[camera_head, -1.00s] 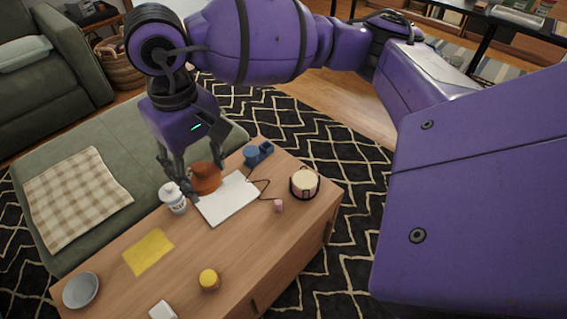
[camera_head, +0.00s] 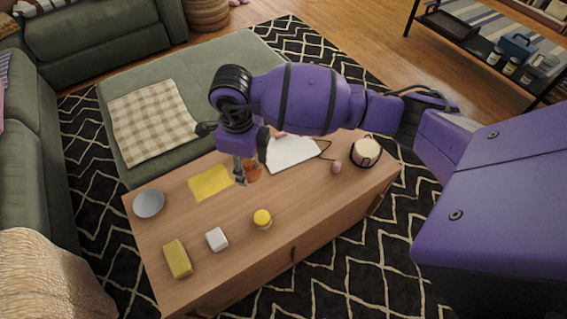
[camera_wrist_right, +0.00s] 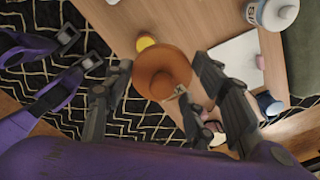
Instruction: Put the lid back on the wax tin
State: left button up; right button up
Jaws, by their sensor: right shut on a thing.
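My right gripper (camera_head: 246,180) is shut on an orange-brown round lid-like piece (camera_head: 255,172). In the right wrist view this piece (camera_wrist_right: 160,72) shows as a broad disc between the fingers (camera_wrist_right: 163,75), with a raised middle. It appears held above the wooden table (camera_head: 320,208). A small round tin (camera_head: 262,217) with a yellow top, likely the wax tin, stands upright on the table, nearer the front than the gripper. Its yellow top (camera_wrist_right: 146,43) shows just beside the disc in the wrist view.
A white board (camera_head: 292,153), a pink block (camera_head: 336,167) and a cream candle (camera_head: 366,151) are to the right. A yellow cloth (camera_head: 210,182), grey bowl (camera_head: 149,203), white block (camera_head: 217,239) and yellow block (camera_head: 177,258) lie left. A white jar (camera_wrist_right: 272,12) shows in the wrist view.

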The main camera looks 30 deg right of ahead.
notch_tip(320, 180, down, 7)
jog(key=s+m, duration=0.2)
jog(key=m, duration=0.7)
jog(key=m+p, duration=0.1)
jog(key=m, duration=0.8)
send_over(261, 216)
notch_tip(261, 216, down, 6)
jog(key=shift+s+f, duration=0.1)
jog(key=shift+f, duration=0.2)
jog(key=shift+f+b, duration=0.8)
jog(key=shift+b, duration=0.15)
notch_tip(261, 216, down, 3)
jog(key=shift+r+b, duration=0.2)
jog(key=shift+b, duration=1.05)
jog(key=shift+f, duration=0.6)
jog(key=shift+f+b, duration=0.3)
jog(key=shift+b, duration=0.1)
pick_arm(q)
jog(key=f, duration=0.1)
jog(key=s+f, duration=0.1)
jog(key=f, duration=0.1)
jog(key=shift+s+a+f, duration=0.25)
jog(key=shift+s, duration=0.1)
